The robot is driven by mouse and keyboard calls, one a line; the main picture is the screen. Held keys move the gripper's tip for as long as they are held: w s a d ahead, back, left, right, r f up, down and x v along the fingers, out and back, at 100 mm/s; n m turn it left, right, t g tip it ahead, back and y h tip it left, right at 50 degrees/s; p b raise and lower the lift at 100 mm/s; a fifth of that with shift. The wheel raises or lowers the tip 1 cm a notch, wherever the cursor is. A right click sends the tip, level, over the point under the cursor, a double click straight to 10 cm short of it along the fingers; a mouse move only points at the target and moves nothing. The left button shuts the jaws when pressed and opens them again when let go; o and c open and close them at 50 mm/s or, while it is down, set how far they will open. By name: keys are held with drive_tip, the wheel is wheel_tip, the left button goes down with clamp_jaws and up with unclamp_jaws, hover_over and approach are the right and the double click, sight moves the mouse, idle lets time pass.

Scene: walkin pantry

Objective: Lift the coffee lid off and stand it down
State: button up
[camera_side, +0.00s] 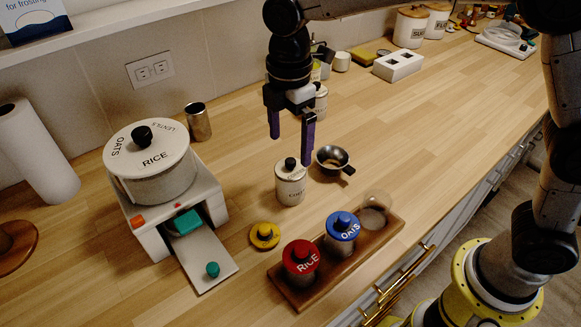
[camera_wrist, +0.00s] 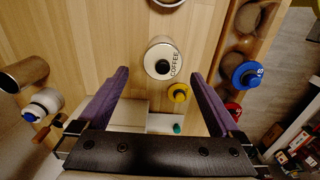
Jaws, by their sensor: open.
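A small white canister (camera_side: 290,190) stands upright on the counter, its label partly readable in the side view. Its white lid (camera_side: 287,167) with a black knob (camera_side: 290,163) sits on top. In the wrist view the lid (camera_wrist: 154,52) reads COFFEE and lies between and beyond the fingertips, its black knob (camera_wrist: 163,67) showing. My gripper (camera_side: 290,150) points down over the canister, purple fingers spread and empty. In the wrist view my gripper (camera_wrist: 160,73) also shows wide open. I see no contact with the lid.
A wooden rack (camera_side: 314,284) holds jars with a red RICE lid (camera_side: 301,257) and a blue OATS lid (camera_side: 342,226). A yellow lid (camera_side: 264,235) lies on the counter. A metal strainer (camera_side: 332,158) is close right. A large dispenser (camera_side: 153,165) stands left.

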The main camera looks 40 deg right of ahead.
sight(291, 160)
drive_tip(key=f, duration=0.5)
drive_tip(key=shift+s, duration=0.2)
drive_tip(key=c, duration=1.2)
